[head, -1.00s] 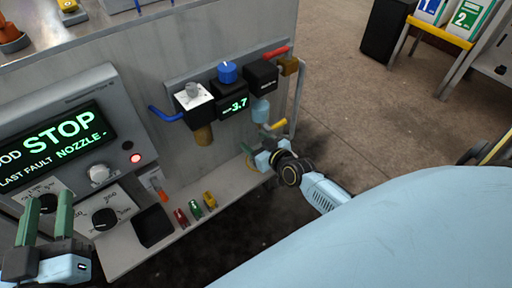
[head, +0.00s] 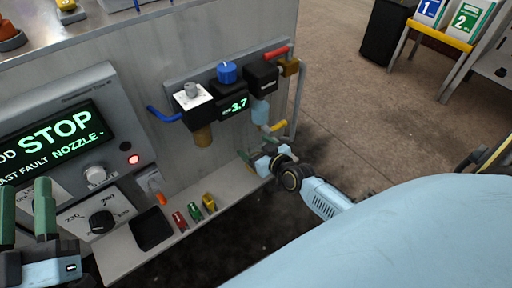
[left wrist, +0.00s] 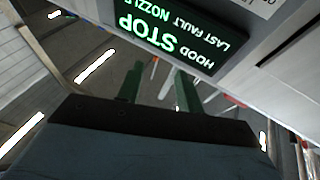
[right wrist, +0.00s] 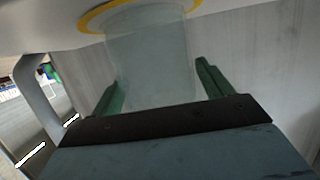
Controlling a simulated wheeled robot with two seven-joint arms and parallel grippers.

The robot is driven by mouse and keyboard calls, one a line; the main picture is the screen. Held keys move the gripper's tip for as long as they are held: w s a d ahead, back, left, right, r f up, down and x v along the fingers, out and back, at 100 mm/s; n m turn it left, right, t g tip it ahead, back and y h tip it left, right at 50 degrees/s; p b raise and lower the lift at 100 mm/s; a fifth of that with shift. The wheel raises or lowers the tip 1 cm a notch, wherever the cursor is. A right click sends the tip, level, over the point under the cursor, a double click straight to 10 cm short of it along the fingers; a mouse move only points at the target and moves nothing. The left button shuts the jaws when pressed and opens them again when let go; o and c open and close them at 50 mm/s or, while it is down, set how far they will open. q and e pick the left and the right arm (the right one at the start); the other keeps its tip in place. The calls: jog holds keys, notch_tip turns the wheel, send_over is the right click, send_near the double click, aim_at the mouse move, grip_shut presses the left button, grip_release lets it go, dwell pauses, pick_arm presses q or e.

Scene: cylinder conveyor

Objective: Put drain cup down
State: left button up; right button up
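The drain cup (right wrist: 150,60) is a translucent grey-blue cup in the right wrist view. Its far end meets a yellow ring (right wrist: 92,22) on a pale surface. My right gripper (right wrist: 160,80) has one green finger close against each side of the cup and appears shut on it; a thin gap cannot be ruled out. In the head view my right gripper (head: 254,160) is low by the far end of the shelf (head: 228,186), and the cup is hard to make out. My left gripper (head: 25,200) is open and empty before the control panel; it also shows in the left wrist view (left wrist: 158,82).
The panel (head: 60,140) reads STOP and LAST FAULT NOZZLE, with a lit red lamp. A regulator block with a -3.7 display (head: 233,106) and a pale blue bowl (head: 261,112) hang above the shelf. A black box (head: 152,228) and several small coloured pieces lie along the shelf.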

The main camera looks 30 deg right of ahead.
jog(key=shift+r, duration=0.15)
jog(key=p+v, duration=0.2)
jog(key=v, duration=0.3)
jog(key=shift+r+p, duration=0.1)
jog(key=shift+p, duration=0.2)
jog(key=p+v, duration=0.1)
jog(key=v, duration=0.2)
jog(key=shift+s+r, duration=0.1)
jog(key=shift+s, duration=0.25)
jog(key=s+a+r+n+g+y+p, duration=0.25)
jog(key=s+a+r, duration=0.25)
jog(key=a, duration=0.4)
pick_arm(q)
jog(key=s+a+f+g+y, duration=0.2)
jog(key=s+f+g, duration=0.1)
jog(key=f+g, duration=0.4)
jog(key=s+a+f+g+y, duration=0.2)
jog(key=f+g, duration=0.4)
jog(key=f, duration=0.5)
jog(key=shift+s+a+n+g+y+b, duration=0.45)
jog(key=shift+s+a, duration=0.4)
jog(key=shift+s, duration=0.15)
pick_arm(e)
jog(key=s+a+r+m+g+h, duration=0.1)
jog(key=s+r+g+h, duration=0.1)
jog(key=s+r+g, duration=0.2)
jog(key=s+r, duration=0.3)
jog(key=s, duration=0.1)
jog(key=shift+a+g, duration=0.35)
jog(key=shift+a, duration=0.05)
